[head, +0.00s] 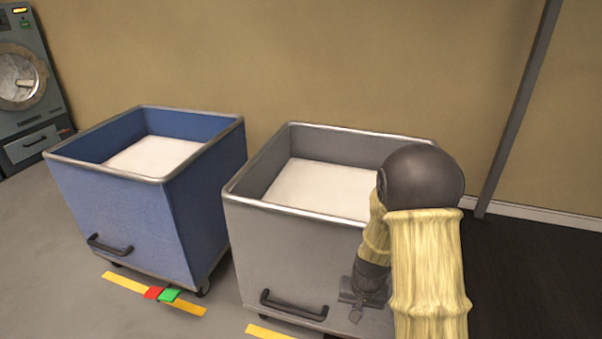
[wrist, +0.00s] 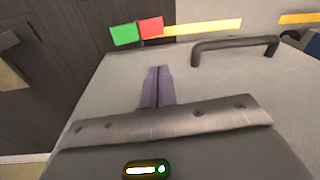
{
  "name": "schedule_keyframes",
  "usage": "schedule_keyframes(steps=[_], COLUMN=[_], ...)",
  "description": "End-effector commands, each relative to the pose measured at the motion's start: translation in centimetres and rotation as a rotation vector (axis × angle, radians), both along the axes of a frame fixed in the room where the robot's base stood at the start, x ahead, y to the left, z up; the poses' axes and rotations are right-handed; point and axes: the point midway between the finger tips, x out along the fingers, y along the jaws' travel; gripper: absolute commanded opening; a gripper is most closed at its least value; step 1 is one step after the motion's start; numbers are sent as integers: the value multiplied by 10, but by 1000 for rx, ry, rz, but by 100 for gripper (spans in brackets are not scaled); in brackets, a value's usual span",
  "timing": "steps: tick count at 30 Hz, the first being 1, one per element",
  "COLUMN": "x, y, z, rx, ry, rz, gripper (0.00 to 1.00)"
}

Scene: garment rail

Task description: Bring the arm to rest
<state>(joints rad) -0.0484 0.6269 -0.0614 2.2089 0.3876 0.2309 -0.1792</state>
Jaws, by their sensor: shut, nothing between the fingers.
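My gripper (head: 355,313) hangs low at the right of the head view, fingers pointing down, in front of the grey cart's front face. My arm in its pale yellow sleeve covers part of that cart. In the wrist view my gripper (wrist: 158,70) shows two purple-grey fingers pressed together, with nothing between them. The grey cart (head: 290,245) has a dark handle and a metal rim. Its front face also fills much of the wrist view (wrist: 205,80). I cannot tell how much gap lies between the fingers and the cart.
A blue cart (head: 120,220) stands left of the grey one. Yellow floor tape (head: 125,284) with red and green markers lies before it; similar tape shows in the wrist view (wrist: 205,27). A dark post (head: 515,115) and dark floor are at right, a machine (head: 28,85) at far left.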

Motion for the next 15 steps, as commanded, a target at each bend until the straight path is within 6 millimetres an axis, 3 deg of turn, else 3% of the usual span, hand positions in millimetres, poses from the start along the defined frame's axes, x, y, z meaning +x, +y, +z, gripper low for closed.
schedule_keyframes(steps=[1,6,12,15], x=[-6,-33,-68,-83], y=[0,0,-3,-5], z=[31,99,163,184], rx=[1,-7,-30,-43], ry=[-16,-54,-94,-110], rz=[15,64,120,139], gripper=[0,0,0,0])
